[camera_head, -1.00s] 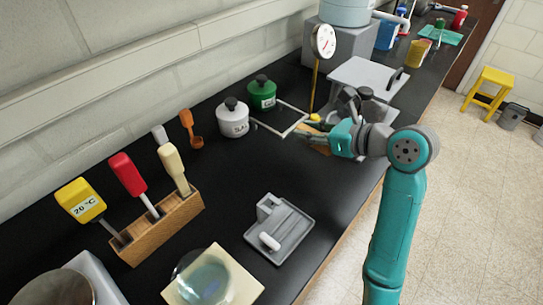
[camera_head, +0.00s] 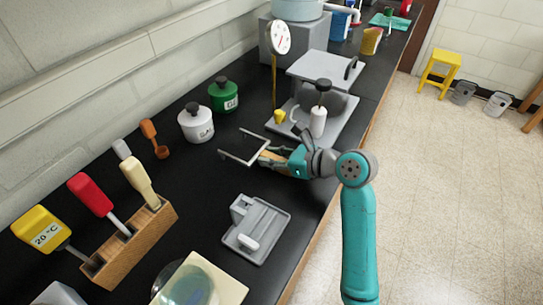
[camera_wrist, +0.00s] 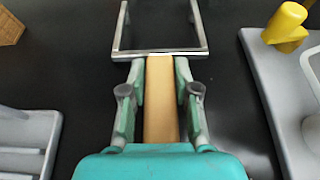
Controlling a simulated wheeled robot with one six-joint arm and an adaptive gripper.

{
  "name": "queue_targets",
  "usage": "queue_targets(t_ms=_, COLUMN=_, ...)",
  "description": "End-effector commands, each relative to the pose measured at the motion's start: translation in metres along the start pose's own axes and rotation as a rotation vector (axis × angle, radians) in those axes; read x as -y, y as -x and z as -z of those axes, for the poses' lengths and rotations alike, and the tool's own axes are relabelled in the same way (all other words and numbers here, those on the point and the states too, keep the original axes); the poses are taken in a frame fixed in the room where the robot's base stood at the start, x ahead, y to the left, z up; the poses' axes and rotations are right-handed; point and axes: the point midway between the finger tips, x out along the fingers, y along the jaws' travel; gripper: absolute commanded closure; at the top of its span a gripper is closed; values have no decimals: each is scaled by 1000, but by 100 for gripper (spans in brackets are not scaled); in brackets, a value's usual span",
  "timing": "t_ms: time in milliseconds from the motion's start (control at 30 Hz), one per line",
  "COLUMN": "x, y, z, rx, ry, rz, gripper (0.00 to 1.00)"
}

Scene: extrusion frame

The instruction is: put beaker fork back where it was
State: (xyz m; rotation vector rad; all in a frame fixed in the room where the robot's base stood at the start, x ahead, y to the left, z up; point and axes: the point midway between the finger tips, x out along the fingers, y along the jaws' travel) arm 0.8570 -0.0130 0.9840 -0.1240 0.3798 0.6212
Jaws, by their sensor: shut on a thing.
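The beaker fork has a wooden handle and a square-cornered U of grey metal prongs (camera_head: 243,154). My gripper (camera_head: 272,158) is shut on its handle and holds it over the black bench. In the wrist view the wooden handle (camera_wrist: 160,100) lies between both fingers and the prongs (camera_wrist: 160,52) point ahead, away from the gripper. I cannot tell the exact height above the bench. No beaker is between the prongs.
A grey tray (camera_head: 270,240) lies in front of the gripper. A wooden block (camera_head: 125,250) holds several handled tools at left. White (camera_head: 197,128) and green (camera_head: 222,99) jars stand behind. A grey platform (camera_head: 345,120) with a yellow knob (camera_head: 280,117) is at right. Black bench lies clear around the prongs.

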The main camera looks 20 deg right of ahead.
Motion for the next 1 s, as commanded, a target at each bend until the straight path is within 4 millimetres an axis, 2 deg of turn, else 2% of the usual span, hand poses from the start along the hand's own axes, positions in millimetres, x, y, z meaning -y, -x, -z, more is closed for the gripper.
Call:
queue_targets(t_ms=233, x=0, y=-1, z=2, rx=0, ry=0, rz=0, gripper=100)
queue_targets(t_ms=267, x=0, y=-1, z=2, rx=0, ry=0, rz=0, gripper=62)
queue_targets(t_ms=333, x=0, y=-1, z=2, rx=0, ry=0, rz=0, gripper=45)
queue_targets(t_ms=733, x=0, y=2, z=-1, rx=1, ry=0, rz=1, gripper=45)
queue_targets(t_ms=867, x=1, y=18, z=0, rx=1, ry=-1, rz=4, gripper=45)
queue_targets(t_ms=1000, x=2, y=46, z=-1, rx=2, ry=-1, rz=6, gripper=45)
